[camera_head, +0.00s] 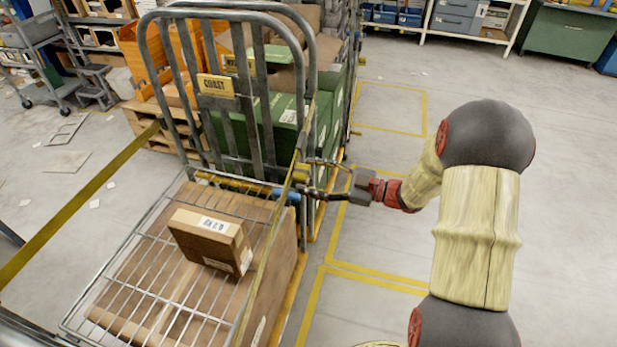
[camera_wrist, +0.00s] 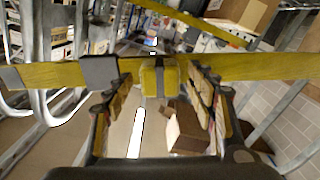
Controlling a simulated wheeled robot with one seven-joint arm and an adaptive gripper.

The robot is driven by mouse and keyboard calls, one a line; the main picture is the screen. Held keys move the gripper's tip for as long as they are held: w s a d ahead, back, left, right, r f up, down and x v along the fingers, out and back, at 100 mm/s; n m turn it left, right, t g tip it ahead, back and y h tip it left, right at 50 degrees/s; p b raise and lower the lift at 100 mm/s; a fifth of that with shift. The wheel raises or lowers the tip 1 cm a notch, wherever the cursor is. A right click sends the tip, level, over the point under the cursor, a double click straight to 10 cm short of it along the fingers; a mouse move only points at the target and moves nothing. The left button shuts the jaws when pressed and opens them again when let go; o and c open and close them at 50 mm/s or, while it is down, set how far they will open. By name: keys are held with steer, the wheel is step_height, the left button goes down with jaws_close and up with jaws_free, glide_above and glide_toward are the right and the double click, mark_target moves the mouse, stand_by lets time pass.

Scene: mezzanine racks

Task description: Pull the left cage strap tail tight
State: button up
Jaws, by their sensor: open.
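My gripper (camera_head: 314,180) is open at the right side of the roll cage (camera_head: 205,125). In the wrist view its padded fingers (camera_wrist: 158,86) stand apart, one on each side of a yellow block with a dark band (camera_wrist: 157,74), which looks like the strap tail. A yellow strap (camera_wrist: 260,67) runs across that view behind the fingertips, with a grey buckle (camera_wrist: 99,72) left of the block. Contact between fingers and block cannot be told. In the head view a small yellow piece (camera_head: 301,173) shows beside the gripper, and a yellow strap (camera_head: 262,262) runs down towards the front.
A small carton (camera_head: 212,240) rests on the wire shelf (camera_head: 112,268) over a large carton. Another yellow strap (camera_head: 85,195) stretches across the left side. Green crates (camera_head: 262,128) stand behind the cage bars. The marked floor (camera_head: 390,235) to the right is clear.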

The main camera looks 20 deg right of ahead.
steer(key=shift+w+a, duration=0.25)
steer(key=shift+a, duration=0.1)
steer(key=shift+c, duration=0.3)
jaws_close()
stand_by(0.4)
